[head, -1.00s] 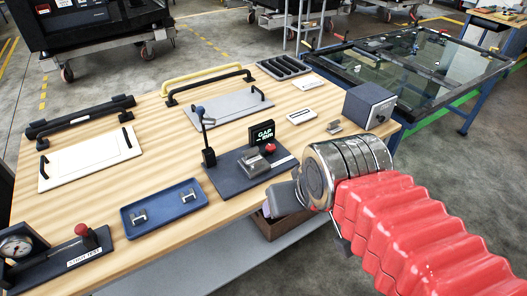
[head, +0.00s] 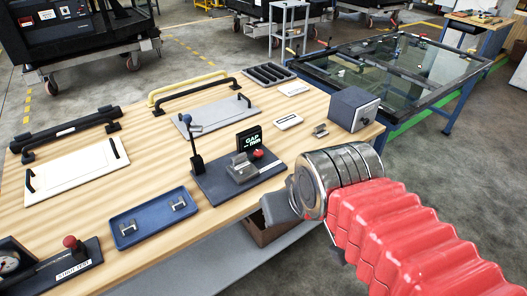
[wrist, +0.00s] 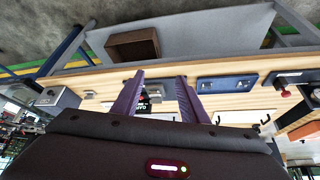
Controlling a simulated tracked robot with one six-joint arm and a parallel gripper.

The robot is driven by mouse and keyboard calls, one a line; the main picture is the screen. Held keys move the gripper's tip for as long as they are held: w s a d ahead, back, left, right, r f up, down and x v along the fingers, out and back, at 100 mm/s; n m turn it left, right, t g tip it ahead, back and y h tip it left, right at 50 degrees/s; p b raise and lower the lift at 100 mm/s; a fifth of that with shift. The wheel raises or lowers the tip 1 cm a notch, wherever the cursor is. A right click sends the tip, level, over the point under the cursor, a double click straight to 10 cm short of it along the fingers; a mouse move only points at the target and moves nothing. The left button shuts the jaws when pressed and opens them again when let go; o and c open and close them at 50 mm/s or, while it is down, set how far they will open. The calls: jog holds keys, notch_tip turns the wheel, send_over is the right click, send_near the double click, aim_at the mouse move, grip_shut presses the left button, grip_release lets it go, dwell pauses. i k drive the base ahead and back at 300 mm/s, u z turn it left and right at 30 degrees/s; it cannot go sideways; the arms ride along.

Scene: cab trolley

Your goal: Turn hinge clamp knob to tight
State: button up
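A dark grey box with a black knob (head: 354,108) stands at the bench's right corner. I cannot tell which knob is the hinge clamp knob, nor its setting. My gripper (wrist: 160,76) shows two purple fingers apart, with nothing between them. In the head view my gripper (head: 280,208) is beside the bench's front edge, right of the fixture; its fingertips are hidden.
A blue tray (head: 124,234) with two metal brackets lies left of the fixture. A red-knobbed strut test unit (head: 74,261) is at front left. White and grey panels with handles lie behind. A brown bin (wrist: 133,45) sits on the lower shelf. A glass-panel frame (head: 400,65) stands at right.

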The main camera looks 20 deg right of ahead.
aim_at(258, 153)
jog(key=z, duration=0.5)
jog(key=k, duration=1.3)
jog(key=z, duration=0.3)
jog(key=i, duration=1.45)
jog(key=u, duration=0.65)
jog(key=i, duration=0.55)
jog(key=u, duration=0.2)
